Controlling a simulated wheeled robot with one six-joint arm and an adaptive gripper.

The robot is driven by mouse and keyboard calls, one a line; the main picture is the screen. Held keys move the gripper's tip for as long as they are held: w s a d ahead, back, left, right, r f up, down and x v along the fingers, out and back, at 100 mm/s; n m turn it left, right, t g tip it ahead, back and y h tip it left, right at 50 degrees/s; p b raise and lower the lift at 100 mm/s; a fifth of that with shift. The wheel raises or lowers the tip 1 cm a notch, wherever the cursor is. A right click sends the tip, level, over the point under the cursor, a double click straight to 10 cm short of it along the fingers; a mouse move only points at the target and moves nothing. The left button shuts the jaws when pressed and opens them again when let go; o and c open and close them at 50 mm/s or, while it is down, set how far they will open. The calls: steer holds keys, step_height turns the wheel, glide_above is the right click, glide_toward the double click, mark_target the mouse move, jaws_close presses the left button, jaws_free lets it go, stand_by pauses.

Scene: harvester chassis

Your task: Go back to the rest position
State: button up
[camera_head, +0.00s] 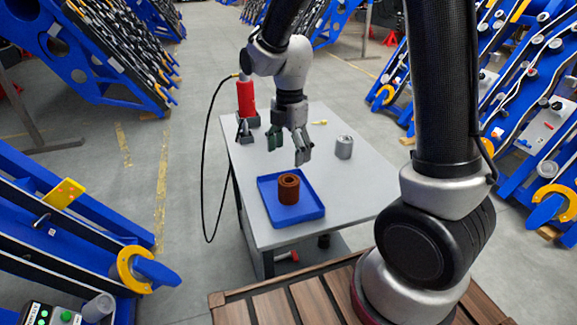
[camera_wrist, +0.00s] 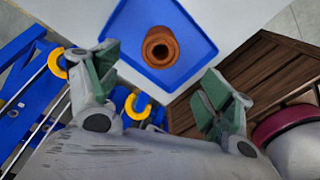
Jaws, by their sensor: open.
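My gripper (camera_head: 287,143) is open and empty above the grey table (camera_head: 352,189). It hangs behind and above the blue tray (camera_head: 311,212). In the wrist view my gripper's two green-padded fingers (camera_wrist: 161,90) are spread wide with nothing between them. A brown-orange hollow cylinder (camera_head: 289,188) stands upright in the tray, apart from the fingers. It also shows in the wrist view (camera_wrist: 160,47), beyond the fingertips, inside the blue tray (camera_wrist: 203,49).
A grey metal cylinder (camera_head: 344,148) stands on the table right of my gripper. A red tool (camera_head: 246,98) with a black cable stands at the back left. A small yellow item (camera_head: 319,122) lies behind. Blue chassis frames (camera_head: 62,210) flank the table on both sides.

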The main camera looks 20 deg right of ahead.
steer(key=shift+r, duration=0.5)
steer(key=s+d+r+m+t, duration=0.2)
steer(key=s+d+r+m, duration=0.5)
steer(key=m, duration=0.4)
steer(key=s+d+r+m+t, duration=0.2)
steer(key=s+d+r+m, duration=0.5)
steer(key=s+m, duration=0.5)
steer(key=shift+s+d+r+t, duration=0.2)
steer(key=shift+d+r+t, duration=0.2)
steer(key=shift+r, duration=0.45)
